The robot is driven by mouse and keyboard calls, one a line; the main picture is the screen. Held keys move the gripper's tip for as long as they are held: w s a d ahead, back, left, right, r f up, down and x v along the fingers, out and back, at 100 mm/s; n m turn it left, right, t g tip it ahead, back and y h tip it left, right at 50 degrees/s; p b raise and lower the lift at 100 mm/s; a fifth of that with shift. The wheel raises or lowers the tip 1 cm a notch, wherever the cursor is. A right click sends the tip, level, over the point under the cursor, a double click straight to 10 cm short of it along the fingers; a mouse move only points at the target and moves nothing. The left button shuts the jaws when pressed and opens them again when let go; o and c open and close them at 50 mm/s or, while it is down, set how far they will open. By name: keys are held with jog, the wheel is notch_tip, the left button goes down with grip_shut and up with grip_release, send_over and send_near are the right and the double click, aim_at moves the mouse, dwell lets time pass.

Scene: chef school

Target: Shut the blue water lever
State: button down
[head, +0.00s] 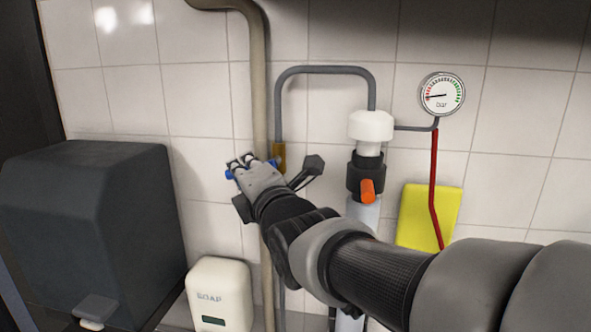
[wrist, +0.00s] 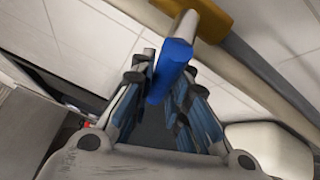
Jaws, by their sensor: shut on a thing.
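The blue water lever (wrist: 176,57) shows in the wrist view as a blue handle on a pale stem, beside a brass-coloured fitting (wrist: 206,16) on the pipe. My gripper (wrist: 164,75) has its fingers on both sides of the lever, shut on it. In the head view my gripper (head: 243,162) is at the beige wall pipe, just left of the brass-coloured fitting (head: 279,157). Small blue patches show around its fingers there. I cannot tell which are lever and which are finger pads. My gripper hides most of the lever and its mount in this view.
Right of my gripper are a white-capped filter (head: 371,127) with an orange lever (head: 367,190), a pressure gauge (head: 442,95) and a yellow cloth or sponge (head: 415,215). A soap dispenser (head: 219,290) stands below. A dark box (head: 90,225) stands at left.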

jog(key=shift+b, duration=0.55)
jog(key=shift+f+m+b, duration=0.1)
jog(key=shift+m+b, duration=0.2)
jog(key=shift+b, duration=0.45)
jog(key=b, duration=0.2)
jog(key=m+t+b, duration=0.1)
jog(key=b, duration=0.1)
jog(key=shift+r+y, duration=0.25)
jog(key=shift+y, duration=0.05)
jog(key=m+b, duration=0.1)
jog(key=b, duration=0.2)
jog(key=shift+a+r+t, duration=0.1)
jog(key=shift+r+t, duration=0.25)
jog(key=shift+t, duration=0.05)
jog(key=shift+r, duration=0.3)
jog(key=c, duration=1.5)
grip_release()
jog(key=shift+c, duration=0.2)
